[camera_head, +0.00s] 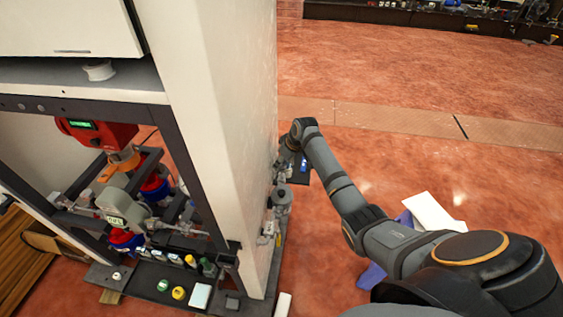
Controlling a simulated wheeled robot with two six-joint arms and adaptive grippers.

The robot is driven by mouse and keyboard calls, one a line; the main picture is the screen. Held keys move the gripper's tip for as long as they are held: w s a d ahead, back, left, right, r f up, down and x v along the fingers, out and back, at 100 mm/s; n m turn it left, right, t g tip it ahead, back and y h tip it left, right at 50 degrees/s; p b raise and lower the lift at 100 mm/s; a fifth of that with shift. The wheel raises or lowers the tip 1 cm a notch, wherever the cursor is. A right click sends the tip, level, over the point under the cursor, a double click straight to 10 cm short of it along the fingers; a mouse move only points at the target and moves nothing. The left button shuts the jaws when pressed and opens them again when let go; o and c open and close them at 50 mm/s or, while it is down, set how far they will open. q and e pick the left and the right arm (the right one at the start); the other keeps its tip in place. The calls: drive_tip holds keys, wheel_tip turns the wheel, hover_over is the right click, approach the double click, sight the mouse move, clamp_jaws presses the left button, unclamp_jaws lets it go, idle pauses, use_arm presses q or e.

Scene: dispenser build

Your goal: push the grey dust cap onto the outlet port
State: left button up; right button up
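My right arm reaches in from the lower right to the right side of the tall dispenser cabinet (222,130). My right gripper (284,172) is at the cabinet's side wall, small and partly hidden by my own wrist. I cannot tell whether its fingers are open or shut, or whether they hold anything. A grey rounded fitting (281,198) sits just below it on the same side. I cannot make out the grey dust cap, and cannot tell which fitting is the outlet port. My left gripper is not in view.
The open frame at left holds a red unit with a green display (98,132) and a grey meter (124,211). A dark tray (150,278) below holds several small round items. A white box (432,211) and blue pieces lie on the floor at right.

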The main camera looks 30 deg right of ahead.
drive_tip(key=shift+f+b, duration=0.75)
drive_tip(key=shift+f, duration=0.75)
drive_tip(key=o, duration=1.1)
drive_tip(key=shift+o, duration=0.2)
drive_tip(key=o, duration=0.3)
drive_tip(key=shift+r, duration=0.1)
wheel_tip(320, 180, up, 6)
drive_tip(key=p, duration=0.7)
